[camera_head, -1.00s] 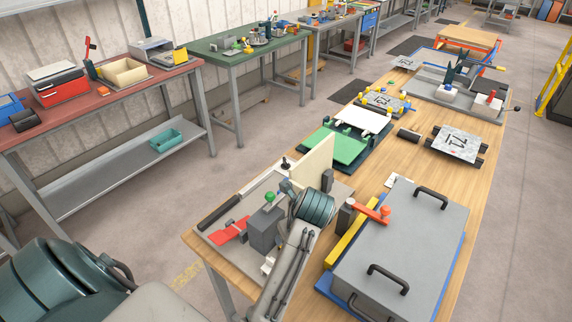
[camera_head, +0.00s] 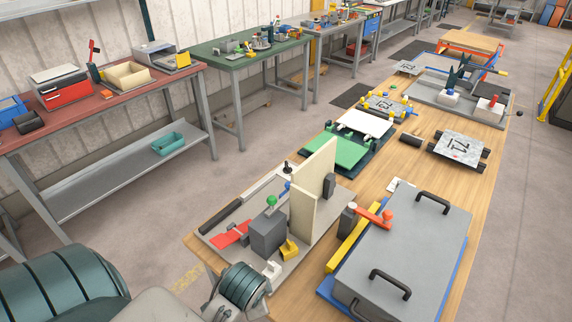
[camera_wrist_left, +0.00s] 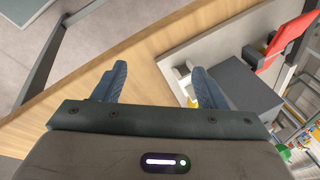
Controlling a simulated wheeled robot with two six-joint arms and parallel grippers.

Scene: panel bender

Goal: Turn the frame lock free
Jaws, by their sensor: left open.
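Near the front of the wooden bench is the panel bender (camera_head: 262,228), with a grey block, a green-knobbed lever (camera_head: 271,200), a red lever (camera_head: 231,234) and an upright cream panel (camera_head: 316,190). To its right, an orange lever (camera_head: 372,215) sits on a dark post beside a grey box-like frame (camera_head: 405,250). I cannot tell for sure which lever is the frame lock. My left gripper (camera_wrist_left: 160,68) is open and empty above the bench's edge. The grey block (camera_wrist_left: 240,88) and red lever (camera_wrist_left: 283,45) show to its right in the wrist view. My right gripper is not in view.
The grey frame has two black handles and a blue base. A yellow bar (camera_head: 352,238) lies between it and the bender. Bare wood (camera_head: 440,190) shows at the right.

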